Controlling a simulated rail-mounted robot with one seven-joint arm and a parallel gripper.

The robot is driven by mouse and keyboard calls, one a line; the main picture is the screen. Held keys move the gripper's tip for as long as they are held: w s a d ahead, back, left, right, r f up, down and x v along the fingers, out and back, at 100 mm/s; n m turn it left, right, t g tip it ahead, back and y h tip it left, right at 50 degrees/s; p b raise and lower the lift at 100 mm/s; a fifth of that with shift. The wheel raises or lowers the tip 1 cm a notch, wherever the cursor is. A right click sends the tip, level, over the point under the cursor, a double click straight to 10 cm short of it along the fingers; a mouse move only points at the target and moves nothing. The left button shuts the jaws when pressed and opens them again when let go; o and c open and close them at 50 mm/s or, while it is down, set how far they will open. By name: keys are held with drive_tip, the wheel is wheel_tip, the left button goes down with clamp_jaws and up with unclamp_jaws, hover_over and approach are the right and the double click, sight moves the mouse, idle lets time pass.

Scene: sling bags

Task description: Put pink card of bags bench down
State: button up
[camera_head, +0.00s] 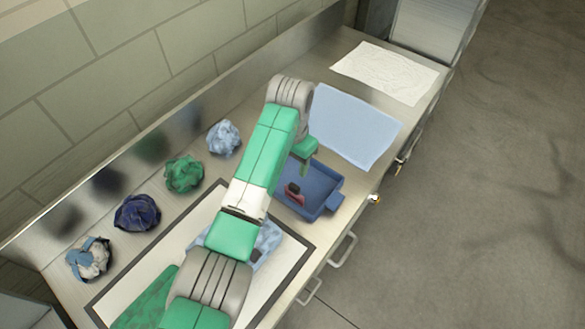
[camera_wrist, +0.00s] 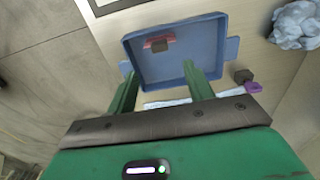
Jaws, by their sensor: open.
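A pinkish-red card (camera_wrist: 158,41) with a small brown block on it lies inside the blue tray, near the tray's upper wall in the wrist view. It shows as a small red piece (camera_head: 294,198) in the head view. The blue tray (camera_wrist: 135,66) stands on the metal bench (camera_head: 225,172). My gripper (camera_wrist: 162,82) is open and empty, its green fingers apart over the tray's near side in the wrist view. In the head view my gripper (camera_head: 304,168) hangs at the tray's upper left end.
A purple card (camera_wrist: 253,87) with a dark block lies beside the tray. Several crumpled bags, including a pale blue one (camera_head: 224,138), line the bench's back. A flat blue cloth (camera_head: 352,128) and a white cloth (camera_head: 385,72) lie beyond. A dark-framed mat (camera_head: 125,285) holds green and blue fabric.

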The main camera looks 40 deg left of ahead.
drive_tip(key=shift+r, duration=0.15)
drive_tip(key=w+d+r+m+t+y, duration=0.1)
drive_tip(key=w+d+r+t, duration=0.45)
drive_tip(key=d+r, duration=0.35)
drive_tip(key=w+d+r+m+t, duration=0.1)
drive_tip(key=w+d+r+t, duration=0.4)
drive_tip(key=w+d+r, duration=0.35)
drive_tip(key=s+d+r+t, duration=0.5)
drive_tip(key=s+d+r, duration=0.15)
drive_tip(key=r, duration=0.45)
drive_tip(key=s+d+r+t, duration=0.55)
drive_tip(key=d+r, duration=0.25)
drive_tip(key=r, duration=0.3)
drive_tip(key=s+d+r+t, duration=0.1)
drive_tip(key=s+r+t, duration=0.1)
drive_tip(key=s+r, duration=0.2)
drive_tip(key=s+d+r+t+h, duration=0.1)
drive_tip(key=s+r, duration=0.3)
drive_tip(key=s, duration=0.4)
drive_tip(key=shift+s+n+t, duration=0.2)
drive_tip(key=shift+n+t, duration=0.2)
